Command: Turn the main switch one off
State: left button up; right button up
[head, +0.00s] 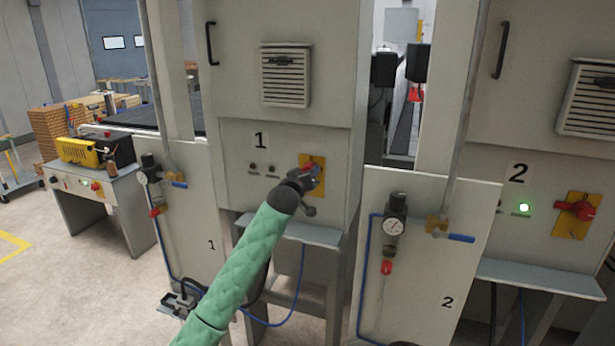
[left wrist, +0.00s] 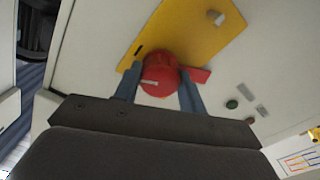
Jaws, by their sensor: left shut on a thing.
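Main switch one is a red rotary knob on a yellow plate (head: 320,161), on the grey cabinet marked 1 in the head view. My left gripper (head: 310,176) is at this switch and covers most of the knob. In the left wrist view, the red knob (left wrist: 158,76) sits between the two blue-grey fingers of my left gripper (left wrist: 160,84), which are shut on it. A red lever part sticks out to the right past the right finger. The yellow plate (left wrist: 190,28) lies flat behind. The two small lamps (head: 262,168) on cabinet 1 look dark. My right gripper is out of view.
Cabinet 2 at the right has a similar red switch (head: 577,210) and a lit green lamp (head: 524,207). White panels with pressure gauges (head: 393,226) and blue-handled valves (head: 460,238) stand in front of the cabinets. A side table (head: 93,183) stands left; the floor before it is clear.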

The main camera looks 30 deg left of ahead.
pick_arm(q)
jog(key=shift+n+p, duration=2.25)
jog(key=shift+n, duration=4.15)
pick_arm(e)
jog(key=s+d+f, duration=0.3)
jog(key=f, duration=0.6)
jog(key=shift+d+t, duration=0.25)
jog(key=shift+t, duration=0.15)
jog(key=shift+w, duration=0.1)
pick_arm(q)
jog(key=o, duration=1)
jog(key=shift+a, duration=0.1)
